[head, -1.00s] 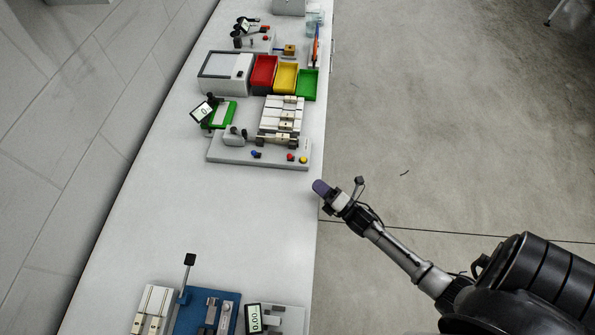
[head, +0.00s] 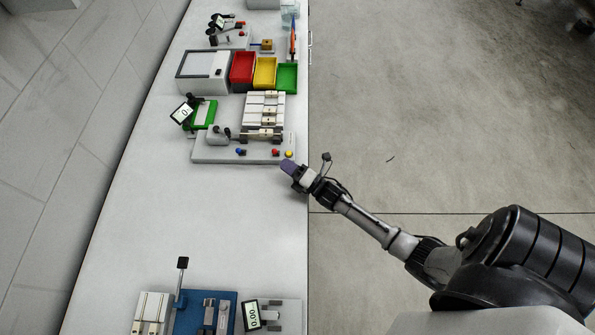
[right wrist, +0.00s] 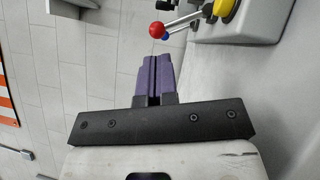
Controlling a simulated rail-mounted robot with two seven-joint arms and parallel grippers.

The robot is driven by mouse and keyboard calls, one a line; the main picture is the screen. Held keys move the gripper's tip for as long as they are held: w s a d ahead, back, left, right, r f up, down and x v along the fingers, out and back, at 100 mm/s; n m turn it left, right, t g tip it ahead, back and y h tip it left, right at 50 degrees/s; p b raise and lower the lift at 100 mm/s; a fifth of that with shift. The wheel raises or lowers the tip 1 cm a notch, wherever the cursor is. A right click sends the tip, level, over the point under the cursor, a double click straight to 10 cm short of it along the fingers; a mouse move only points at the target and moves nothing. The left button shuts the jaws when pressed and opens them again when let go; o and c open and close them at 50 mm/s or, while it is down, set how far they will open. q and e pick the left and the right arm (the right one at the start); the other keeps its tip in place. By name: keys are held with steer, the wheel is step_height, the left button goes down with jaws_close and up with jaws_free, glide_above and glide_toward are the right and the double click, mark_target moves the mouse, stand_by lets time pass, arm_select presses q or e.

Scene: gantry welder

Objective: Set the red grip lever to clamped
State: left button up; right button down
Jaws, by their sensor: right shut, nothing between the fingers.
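The red grip lever (head: 275,152) has a red ball end and stands at the front of a grey machine base (head: 212,151). In the right wrist view the red ball (right wrist: 157,29) sits on a thin metal rod, just beyond the fingertips and apart from them. Its exact setting cannot be told. My right gripper (head: 287,166) has purple fingers and is at the table's right edge, close to the front right corner of the base. In the right wrist view the gripper (right wrist: 155,75) is shut and empty. My left gripper is not in view.
A blue-ended lever (head: 241,152) and a yellow knob (head: 289,154) flank the red lever. The yellow knob (right wrist: 225,8) is close in the wrist view. Red, yellow and green bins (head: 287,78) stand behind. Bare table (head: 210,215) lies in front, before a blue fixture (head: 190,315).

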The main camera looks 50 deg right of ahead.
mark_target(275, 152)
steer(key=shift+w+a+r, duration=0.1)
steer(key=shift+w, duration=0.55)
steer(key=shift+w+a+r, duration=0.1)
steer(key=shift+w, duration=0.55)
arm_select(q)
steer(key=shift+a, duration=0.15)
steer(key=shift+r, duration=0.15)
arm_select(e)
steer(key=shift+r, duration=0.1)
